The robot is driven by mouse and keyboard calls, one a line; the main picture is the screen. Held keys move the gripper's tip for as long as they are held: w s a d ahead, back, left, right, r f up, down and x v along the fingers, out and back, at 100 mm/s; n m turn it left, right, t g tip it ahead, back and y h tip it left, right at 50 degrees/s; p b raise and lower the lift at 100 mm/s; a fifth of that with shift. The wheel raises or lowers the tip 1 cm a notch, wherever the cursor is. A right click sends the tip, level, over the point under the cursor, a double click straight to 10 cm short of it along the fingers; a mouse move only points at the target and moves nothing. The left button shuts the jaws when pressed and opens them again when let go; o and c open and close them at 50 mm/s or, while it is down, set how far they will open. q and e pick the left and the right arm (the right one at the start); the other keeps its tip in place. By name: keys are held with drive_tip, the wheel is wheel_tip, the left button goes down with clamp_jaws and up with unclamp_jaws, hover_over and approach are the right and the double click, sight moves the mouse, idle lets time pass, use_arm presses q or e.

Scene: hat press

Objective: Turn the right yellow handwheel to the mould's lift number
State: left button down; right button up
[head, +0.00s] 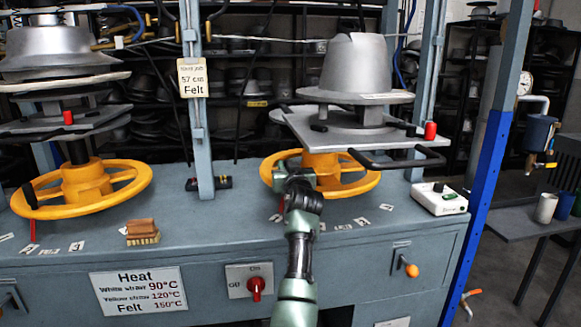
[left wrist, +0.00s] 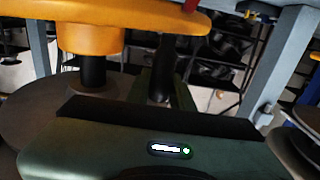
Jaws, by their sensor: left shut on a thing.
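The right yellow handwheel (head: 360,184) lies flat on the grey bench under the right press. My left gripper (head: 293,176) is at the wheel's left front rim, shut on its dark upright handle, which shows in the left wrist view (left wrist: 163,68). The wheel's yellow rim (left wrist: 150,18) crosses the top of that view. A grey hat-shaped mould (head: 355,68) sits on the plate above the wheel. A small pale label (head: 387,96) is on its brim, too small to read. A red pointer (head: 281,205) stands by the wheel. My right gripper is not in view.
A tag (head: 192,78) reads 57 cm Felt. A black bar handle (head: 400,162) juts out over the wheel's right side. A white box (head: 440,198) stands at right. Another press with a yellow handwheel (head: 130,187) is at left.

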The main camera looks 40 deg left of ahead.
use_arm(q)
drive_tip(key=c, duration=1.2)
unclamp_jaws()
drive_tip(key=shift+a, duration=0.1)
drive_tip(key=shift+c, duration=0.2)
drive_tip(key=shift+s+d+f, duration=0.1)
drive_tip(key=shift+s+d, duration=0.2)
drive_tip(key=shift+d, duration=0.25)
drive_tip(key=v, duration=0.6)
drive_tip(key=shift+s+d, duration=0.2)
drive_tip(key=shift+s, duration=0.1)
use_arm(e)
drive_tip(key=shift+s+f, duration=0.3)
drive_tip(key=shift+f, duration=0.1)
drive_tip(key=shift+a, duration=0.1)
